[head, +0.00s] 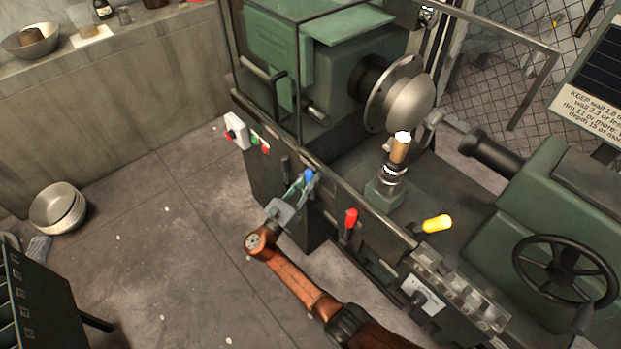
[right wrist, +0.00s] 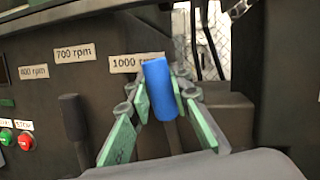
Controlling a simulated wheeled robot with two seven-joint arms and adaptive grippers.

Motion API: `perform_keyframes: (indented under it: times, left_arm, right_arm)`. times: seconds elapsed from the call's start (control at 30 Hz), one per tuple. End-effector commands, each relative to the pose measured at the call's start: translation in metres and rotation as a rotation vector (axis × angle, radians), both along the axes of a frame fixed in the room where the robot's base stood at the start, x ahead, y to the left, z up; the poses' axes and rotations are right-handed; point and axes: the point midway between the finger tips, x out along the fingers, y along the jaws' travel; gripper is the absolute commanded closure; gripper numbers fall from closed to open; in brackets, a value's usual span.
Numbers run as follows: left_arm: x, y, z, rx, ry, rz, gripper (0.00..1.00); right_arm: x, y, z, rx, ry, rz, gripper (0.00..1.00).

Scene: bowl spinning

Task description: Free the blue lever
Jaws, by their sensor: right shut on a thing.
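The blue lever (head: 309,174) stands on the front of the green lathe. It also shows in the right wrist view (right wrist: 158,88), upright, just below the 1000 rpm label (right wrist: 137,63). My right gripper (head: 301,182) reaches it from the front left. In the right wrist view the green finger pads (right wrist: 167,100) stand on both sides of the blue handle, and the gripper is shut on it. The lower part of the lever is partly hidden behind the gripper. My left gripper is not in view.
A black lever (right wrist: 73,118) stands left of the blue one. A red lever (head: 350,218) and a yellow handle (head: 437,223) are to its right. Green and red buttons (right wrist: 15,139) sit on the panel.

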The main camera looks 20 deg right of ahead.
Motion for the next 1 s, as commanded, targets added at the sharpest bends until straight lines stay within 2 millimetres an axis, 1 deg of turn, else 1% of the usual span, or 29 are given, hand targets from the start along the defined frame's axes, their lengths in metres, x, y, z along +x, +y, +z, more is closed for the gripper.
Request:
perform_keyframes:
  times: [0.07,0.1,0.23,0.47,0.6,0.67,0.77,1.0]
  left_arm:
    - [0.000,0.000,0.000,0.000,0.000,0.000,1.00]
    - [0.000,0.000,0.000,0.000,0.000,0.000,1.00]
    - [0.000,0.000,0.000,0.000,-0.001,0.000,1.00]
    - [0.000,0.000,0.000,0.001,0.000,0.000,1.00]
    - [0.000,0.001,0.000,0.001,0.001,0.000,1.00]
    - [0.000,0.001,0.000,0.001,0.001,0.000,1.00]
    - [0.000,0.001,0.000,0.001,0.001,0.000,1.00]
    - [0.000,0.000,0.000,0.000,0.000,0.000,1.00]
  right_arm:
    - [0.001,0.000,0.002,-0.001,-0.004,0.002,1.00]
    - [0.001,0.000,0.002,-0.001,-0.004,0.002,0.81]
    - [0.000,0.000,0.001,0.000,-0.003,0.001,0.73]
    - [0.000,0.000,0.001,0.000,-0.002,0.001,0.73]
    - [-0.003,0.007,-0.002,0.000,-0.001,0.003,0.73]
    - [-0.007,0.013,-0.005,0.001,0.000,0.003,0.73]
    - [-0.017,0.028,-0.010,0.002,0.000,0.004,0.73]
    - [-0.042,0.069,-0.023,0.001,0.000,0.003,0.73]
